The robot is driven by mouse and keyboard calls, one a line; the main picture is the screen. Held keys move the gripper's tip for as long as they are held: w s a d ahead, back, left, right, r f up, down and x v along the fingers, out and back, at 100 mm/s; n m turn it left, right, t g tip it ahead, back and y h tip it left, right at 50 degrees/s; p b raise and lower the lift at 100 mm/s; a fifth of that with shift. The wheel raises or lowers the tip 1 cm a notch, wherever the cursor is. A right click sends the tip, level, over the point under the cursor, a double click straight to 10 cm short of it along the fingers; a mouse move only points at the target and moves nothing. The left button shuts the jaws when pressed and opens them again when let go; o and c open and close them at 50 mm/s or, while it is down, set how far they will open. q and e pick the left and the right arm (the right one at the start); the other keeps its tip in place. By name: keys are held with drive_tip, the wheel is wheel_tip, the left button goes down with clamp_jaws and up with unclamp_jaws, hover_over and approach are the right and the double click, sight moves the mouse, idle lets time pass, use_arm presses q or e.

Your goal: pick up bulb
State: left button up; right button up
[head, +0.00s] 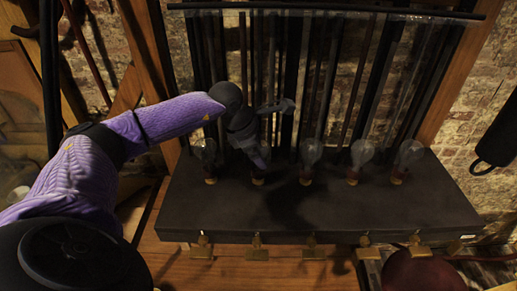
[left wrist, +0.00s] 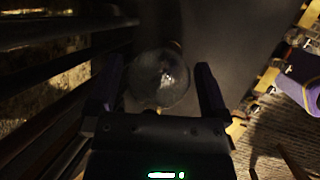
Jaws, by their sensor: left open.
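Several clear glass bulbs stand upright in a row on a dark box (head: 420,212). One bulb (head: 205,152) is at the left end, others (head: 310,152) (head: 361,153) (head: 409,153) are to the right. My left gripper (head: 262,160) points down over the second bulb from the left, which it mostly hides; that bulb's base (head: 258,181) shows below. In the left wrist view a round glass bulb (left wrist: 160,80) sits between the spread fingers of my left gripper (left wrist: 160,66), with visible gaps on both sides. My right gripper is not in view.
Tall dark rods and glass tubes (head: 330,70) rise close behind the bulbs. Brass terminals (head: 256,247) line the box's front edge. A dark red round object (head: 420,270) is at the lower right. A black cylinder (head: 498,135) is at the right edge.

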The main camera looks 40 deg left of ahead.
use_arm(q)
drive_tip(key=c, duration=1.3)
